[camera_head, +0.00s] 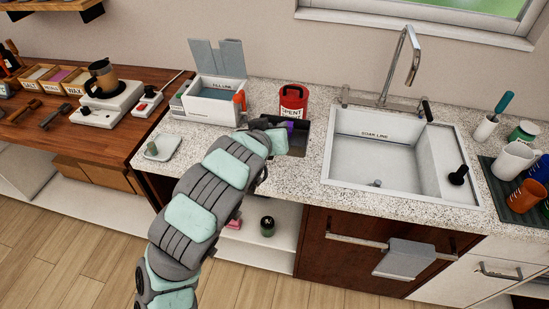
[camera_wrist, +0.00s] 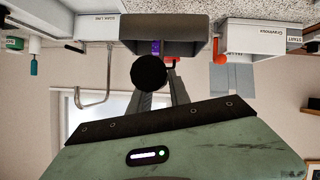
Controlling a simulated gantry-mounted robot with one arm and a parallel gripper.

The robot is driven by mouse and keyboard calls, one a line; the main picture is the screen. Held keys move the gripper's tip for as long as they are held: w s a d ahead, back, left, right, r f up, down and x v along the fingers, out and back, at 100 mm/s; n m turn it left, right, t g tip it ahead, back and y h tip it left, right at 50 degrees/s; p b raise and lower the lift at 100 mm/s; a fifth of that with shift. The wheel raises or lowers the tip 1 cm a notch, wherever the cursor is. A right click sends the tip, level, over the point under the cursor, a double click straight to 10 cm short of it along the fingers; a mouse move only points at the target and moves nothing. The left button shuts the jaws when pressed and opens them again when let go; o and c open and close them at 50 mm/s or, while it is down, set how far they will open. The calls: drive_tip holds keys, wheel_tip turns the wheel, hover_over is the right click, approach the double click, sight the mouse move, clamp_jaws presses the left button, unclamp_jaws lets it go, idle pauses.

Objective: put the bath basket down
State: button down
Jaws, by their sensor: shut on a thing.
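The bath basket appears to be the dark grey box (camera_head: 299,143) with a purple mark, just beyond my gripper, between the white bath and the sink. It also shows in the wrist view (camera_wrist: 190,26), which is upside down. My gripper (camera_wrist: 161,68) is shut on the basket's handle side; a round black knob covers part of the grip. In the head view my wrist hides the near left part of the basket. I cannot tell whether its underside touches the counter. The white bath (camera_head: 210,105) has its grey lid flaps raised and an orange lever on its right.
A red can marked SPENT (camera_head: 292,102) stands just behind the basket. The sink (camera_head: 375,150) with its tall tap lies to the right. A small pale scale (camera_head: 161,147) sits at the counter's left. Speckled counter (camera_head: 306,185) in front of the basket is clear.

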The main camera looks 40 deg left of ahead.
wheel_tip(320, 180, down, 11)
drive_tip(key=p, duration=0.1)
idle(0.4)
drive_tip(key=shift+f, duration=0.2)
drive_tip(key=c, duration=1.2)
unclamp_jaws()
